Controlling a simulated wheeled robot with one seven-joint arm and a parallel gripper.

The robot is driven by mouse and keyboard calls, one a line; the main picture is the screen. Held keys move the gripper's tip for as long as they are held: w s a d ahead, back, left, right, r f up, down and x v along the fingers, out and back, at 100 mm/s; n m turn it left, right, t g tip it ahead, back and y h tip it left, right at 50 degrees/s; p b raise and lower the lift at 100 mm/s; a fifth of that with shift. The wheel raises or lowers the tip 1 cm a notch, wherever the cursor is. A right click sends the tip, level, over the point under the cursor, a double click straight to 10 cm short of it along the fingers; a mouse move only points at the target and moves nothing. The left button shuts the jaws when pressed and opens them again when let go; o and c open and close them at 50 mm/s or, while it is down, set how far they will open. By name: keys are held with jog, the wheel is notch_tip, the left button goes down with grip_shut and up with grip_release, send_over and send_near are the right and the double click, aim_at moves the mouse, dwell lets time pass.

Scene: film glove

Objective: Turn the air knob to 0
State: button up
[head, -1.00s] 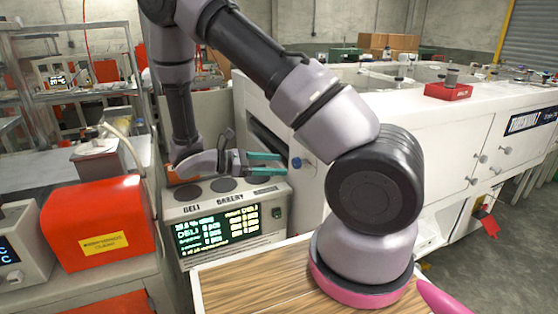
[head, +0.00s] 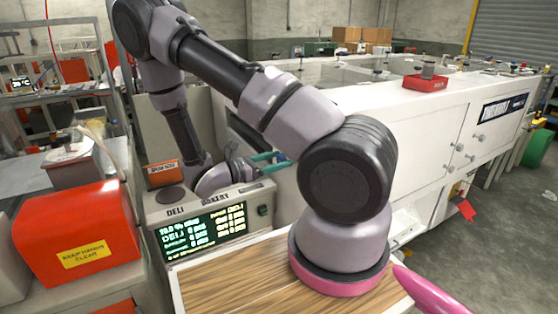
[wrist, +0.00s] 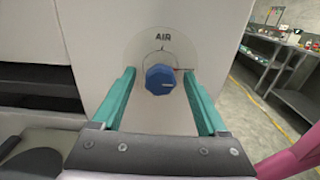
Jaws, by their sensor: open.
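The blue air knob (wrist: 160,79) sits on a round pale dial plate (wrist: 150,50) marked AIR, on the front of a white machine. A white line on the knob points right and slightly down in the wrist view. A thin red mark lies to the right of the knob, and the small dial lettering is too small to read. My gripper (wrist: 159,73) is open, its teal fingers to the left and right of the knob with gaps on both sides. In the head view my gripper (head: 275,161) points at the white machine, and I cannot make out the knob there.
A scale with a green display (head: 204,231) stands just below my gripper. The white machine (head: 420,120) stretches right, with a red tray (head: 426,83) on top. A red-orange box (head: 75,235) is at left. A wood-topped surface (head: 235,283) lies in front.

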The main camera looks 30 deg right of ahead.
jog(key=shift+d, duration=0.4)
grip_shut()
